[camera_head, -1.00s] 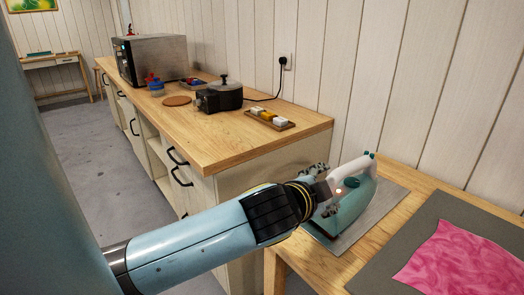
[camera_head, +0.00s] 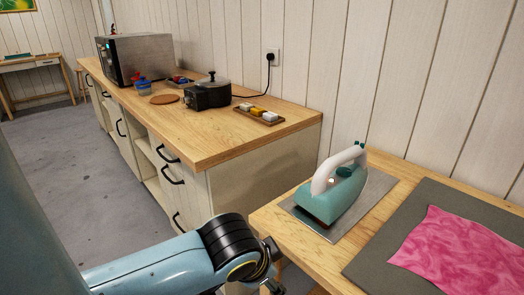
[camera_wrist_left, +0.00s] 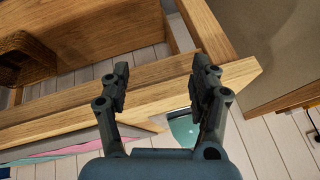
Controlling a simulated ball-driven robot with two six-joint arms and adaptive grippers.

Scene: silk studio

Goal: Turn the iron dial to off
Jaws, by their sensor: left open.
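The iron (camera_head: 328,205) is teal with a white handle and stands on a grey metal plate (camera_head: 375,192) on the wooden table. Its teal dial (camera_head: 344,172) shows under the handle; I cannot read its setting. A small light (camera_head: 331,181) glows near it. My left gripper is at the bottom of the head view, low in front of the table's near edge and apart from the iron. In the left wrist view it (camera_wrist_left: 163,66) is open and empty, facing wooden table parts. A teal patch, probably the iron, shows partly behind one finger. My right gripper is not in view.
A grey mat (camera_head: 375,262) with pink silk (camera_head: 465,255) lies right of the iron. A long counter (camera_head: 225,135) on the left holds a microwave (camera_head: 145,58), a black pot appliance (camera_head: 208,95) and a small tray (camera_head: 258,114). The table edge lies close to my gripper.

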